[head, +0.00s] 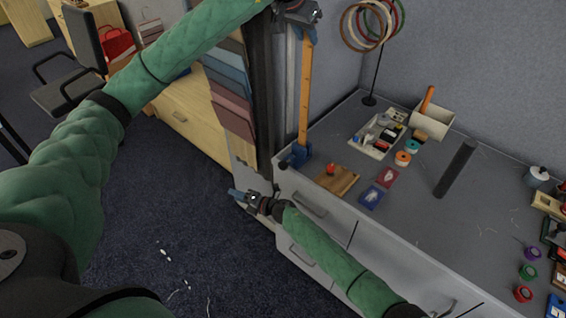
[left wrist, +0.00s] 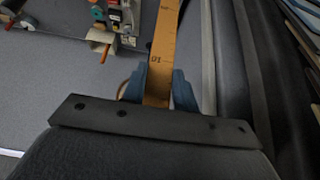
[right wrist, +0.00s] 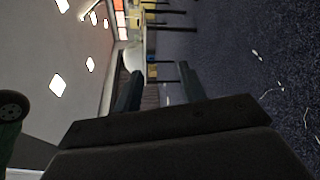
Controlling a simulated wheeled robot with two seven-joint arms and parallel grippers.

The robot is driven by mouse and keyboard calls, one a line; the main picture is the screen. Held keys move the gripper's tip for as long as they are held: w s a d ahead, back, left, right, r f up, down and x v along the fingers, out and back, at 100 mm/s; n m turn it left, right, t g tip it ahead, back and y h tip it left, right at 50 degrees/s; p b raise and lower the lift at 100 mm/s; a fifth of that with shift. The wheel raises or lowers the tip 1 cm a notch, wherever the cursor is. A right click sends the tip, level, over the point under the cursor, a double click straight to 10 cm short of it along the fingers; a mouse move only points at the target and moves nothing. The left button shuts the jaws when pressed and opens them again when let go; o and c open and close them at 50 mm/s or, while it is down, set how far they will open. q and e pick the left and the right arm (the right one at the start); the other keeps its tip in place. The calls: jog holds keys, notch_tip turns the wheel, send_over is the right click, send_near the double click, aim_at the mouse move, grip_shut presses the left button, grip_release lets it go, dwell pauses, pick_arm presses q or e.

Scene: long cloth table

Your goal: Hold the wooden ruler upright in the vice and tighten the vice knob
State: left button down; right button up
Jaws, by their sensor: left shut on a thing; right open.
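The wooden ruler (head: 305,90) stands nearly upright at the table's left edge. Its lower end meets the small blue vice (head: 298,156); whether the jaws grip it I cannot tell. My left gripper (head: 305,32) is shut on the ruler's upper end. In the left wrist view, the ruler (left wrist: 164,45) runs between my left fingers (left wrist: 158,82). My right gripper (head: 236,193) is open and empty, below and left of the vice, apart from it, beside the cabinet. In the right wrist view, nothing is between its fingertips (right wrist: 160,78).
A wooden block with a red knob (head: 337,179) sits just right of the vice. A hoop stand (head: 372,75) is behind. Fabric swatches (head: 229,90) hang at left. A dark cylinder (head: 455,168) lies mid-table.

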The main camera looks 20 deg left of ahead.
notch_tip(320, 180, up, 8)
jog(key=s+a+n+g+h, duration=0.2)
jog(key=a+n+g+h, duration=0.1)
jog(key=n+g, duration=0.3)
notch_tip(320, 180, up, 17)
jog(key=n+t+h, duration=0.5)
jog(key=n+h, duration=0.1)
jog(key=h, duration=0.7)
send_over(283, 162)
notch_tip(283, 162, down, 11)
jog(key=shift+f, duration=0.2)
jog(key=shift+c, duration=0.2)
grip_shut()
